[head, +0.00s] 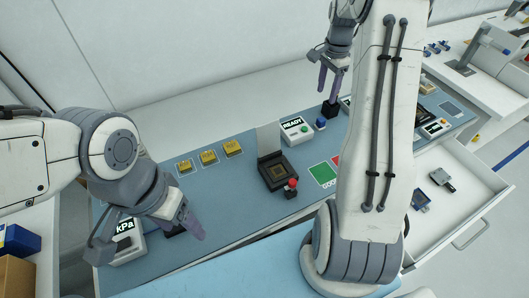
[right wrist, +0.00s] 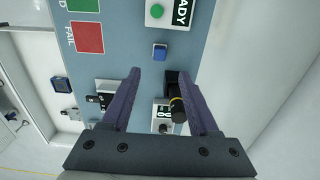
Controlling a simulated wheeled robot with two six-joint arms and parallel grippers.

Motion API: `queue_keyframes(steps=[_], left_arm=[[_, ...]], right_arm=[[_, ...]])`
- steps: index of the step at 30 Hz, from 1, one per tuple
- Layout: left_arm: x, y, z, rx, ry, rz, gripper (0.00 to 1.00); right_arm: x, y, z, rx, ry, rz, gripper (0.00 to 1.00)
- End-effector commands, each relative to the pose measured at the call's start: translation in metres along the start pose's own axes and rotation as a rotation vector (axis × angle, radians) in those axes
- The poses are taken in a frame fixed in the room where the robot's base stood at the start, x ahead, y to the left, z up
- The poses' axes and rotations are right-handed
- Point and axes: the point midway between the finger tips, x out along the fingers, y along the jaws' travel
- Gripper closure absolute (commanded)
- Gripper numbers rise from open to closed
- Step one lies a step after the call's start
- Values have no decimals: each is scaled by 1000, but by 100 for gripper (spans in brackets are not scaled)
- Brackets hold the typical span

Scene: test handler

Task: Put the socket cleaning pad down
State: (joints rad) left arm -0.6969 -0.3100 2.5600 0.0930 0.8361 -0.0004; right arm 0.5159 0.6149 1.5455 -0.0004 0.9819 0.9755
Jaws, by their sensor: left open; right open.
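A small blue block (head: 320,123) stands on the blue bench mat beside the READY box; it also shows in the right wrist view (right wrist: 160,52). It may be the cleaning pad, but I cannot tell for sure. My right gripper (head: 329,84) is open above the mat, behind my right arm's column-like link. My left gripper (head: 186,218) is open and empty over the front left of the mat.
The READY box (head: 296,129) stands behind the socket, and a red button (head: 291,186) is beside it. Several yellow trays (head: 208,157) lie left. A kPa display (head: 124,240) is near my left gripper. An open drawer (head: 462,215) at right holds small parts.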

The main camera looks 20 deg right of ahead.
Motion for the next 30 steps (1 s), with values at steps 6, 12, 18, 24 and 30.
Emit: queue_keyframes(steps=[6,12,18,24,30], left_arm=[[0,0,0,0,0,0,32],[0,0,0,0,0,0,32],[0,0,0,0,0,0,32],[0,0,0,0,0,0,32],[0,0,0,0,0,0,32]], right_arm=[[-27,-12,98,-320,-3,-17,39],[-60,41,271,-993,-15,-46,39],[-67,153,373,-1638,-28,-77,39],[-57,230,396,-2035,-41,-97,39],[-53,248,395,-2134,-45,-100,39]])
